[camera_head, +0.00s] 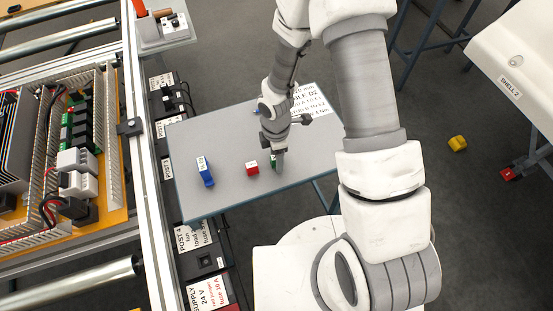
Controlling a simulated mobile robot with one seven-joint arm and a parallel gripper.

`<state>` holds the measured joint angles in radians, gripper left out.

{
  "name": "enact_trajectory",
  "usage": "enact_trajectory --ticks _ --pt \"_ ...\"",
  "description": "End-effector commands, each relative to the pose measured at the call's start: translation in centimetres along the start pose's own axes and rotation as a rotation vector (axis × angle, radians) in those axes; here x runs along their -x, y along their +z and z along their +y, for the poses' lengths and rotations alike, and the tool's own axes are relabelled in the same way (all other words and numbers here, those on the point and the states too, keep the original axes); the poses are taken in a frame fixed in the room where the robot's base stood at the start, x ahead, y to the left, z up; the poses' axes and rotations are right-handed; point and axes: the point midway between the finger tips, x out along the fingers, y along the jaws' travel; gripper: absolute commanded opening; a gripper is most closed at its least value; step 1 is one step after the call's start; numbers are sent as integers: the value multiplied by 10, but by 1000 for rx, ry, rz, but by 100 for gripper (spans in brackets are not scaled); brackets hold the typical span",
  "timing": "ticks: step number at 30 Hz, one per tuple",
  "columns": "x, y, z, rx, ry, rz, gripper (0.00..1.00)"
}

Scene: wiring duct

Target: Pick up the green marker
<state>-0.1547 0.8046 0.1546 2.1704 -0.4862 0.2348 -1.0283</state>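The green marker (273,161) shows only as a small green patch on the small grey table (225,140), largely hidden by my gripper. My gripper (279,163) points down at the green marker, with its fingers over or beside it. I cannot tell whether the fingers touch the marker, or whether they are open or shut.
A red block (252,168) lies just left of my gripper, and a blue block (205,171) farther left. A printed sheet (310,101) lies at the table's back right. A wiring panel (75,150) on a metal frame borders the table's left side.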

Motion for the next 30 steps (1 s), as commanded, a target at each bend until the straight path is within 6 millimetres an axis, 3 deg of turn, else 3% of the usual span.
enact_trajectory --ticks 3,13,30 --pt "0 0 0 0 0 0 61" --pt "1 0 0 0 0 0 1" --pt "10 0 0 -1 1 1 0"
